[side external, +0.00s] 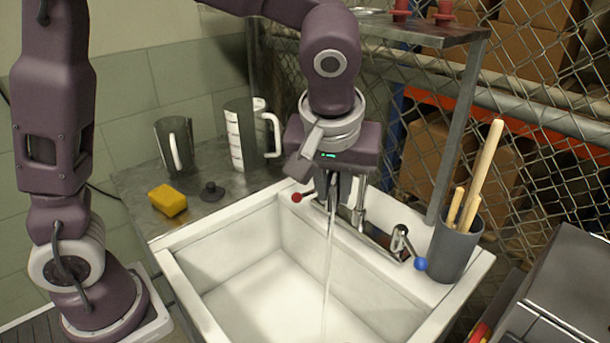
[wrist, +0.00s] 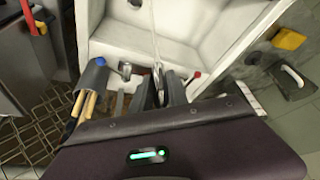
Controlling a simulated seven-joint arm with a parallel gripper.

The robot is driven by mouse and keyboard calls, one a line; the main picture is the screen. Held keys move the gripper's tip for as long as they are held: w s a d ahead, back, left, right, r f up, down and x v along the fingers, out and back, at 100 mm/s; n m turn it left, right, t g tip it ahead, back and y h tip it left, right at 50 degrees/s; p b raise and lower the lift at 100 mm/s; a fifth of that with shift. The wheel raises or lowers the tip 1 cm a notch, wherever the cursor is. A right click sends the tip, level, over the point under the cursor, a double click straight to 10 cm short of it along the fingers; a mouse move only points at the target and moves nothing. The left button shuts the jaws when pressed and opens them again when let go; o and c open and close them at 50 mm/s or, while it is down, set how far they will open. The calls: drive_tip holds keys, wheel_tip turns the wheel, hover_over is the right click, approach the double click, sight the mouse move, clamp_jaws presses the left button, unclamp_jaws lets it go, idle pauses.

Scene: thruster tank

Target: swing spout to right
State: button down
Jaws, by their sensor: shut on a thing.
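The white sink (side external: 185,265) has a metal faucet at its back rim. Its spout (wrist: 158,76) shows in the wrist view between my gripper's two fingers; in the side view it is mostly hidden by my gripper (side external: 341,195). My gripper (wrist: 159,92) is shut on the spout from above. A thin water stream (side external: 328,270) runs from the spout down into the basin, roughly at its middle. A red-knobbed handle (side external: 296,197) is left of the spout and a blue-knobbed handle (side external: 420,263) is to its right.
A grey cup (side external: 453,252) with wooden sticks stands on the right rim, close to the blue knob. A yellow sponge (side external: 168,200), black stopper (side external: 212,191) and two jugs (side external: 240,135) are on the left counter. A shelf post (side external: 460,130) rises behind the sink.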

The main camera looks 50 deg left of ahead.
drive_tip(key=shift+w+d+n+g+y, duration=0.15)
drive_tip(key=shift+w+d+n, duration=0.3)
drive_tip(key=shift+d, duration=0.25)
drive_tip(key=shift+w+d+n+g+y, duration=0.1)
drive_tip(key=shift+w+d+n, duration=0.4)
drive_tip(key=shift+d, duration=0.25)
drive_tip(key=shift+w+d+n+g+y, duration=0.15)
drive_tip(key=shift+w+d+n, duration=0.3)
drive_tip(key=shift+d, duration=0.25)
drive_tip(key=c, duration=1.3)
unclamp_jaws()
drive_tip(key=v, duration=0.7)
drive_tip(key=shift+a+r, duration=0.1)
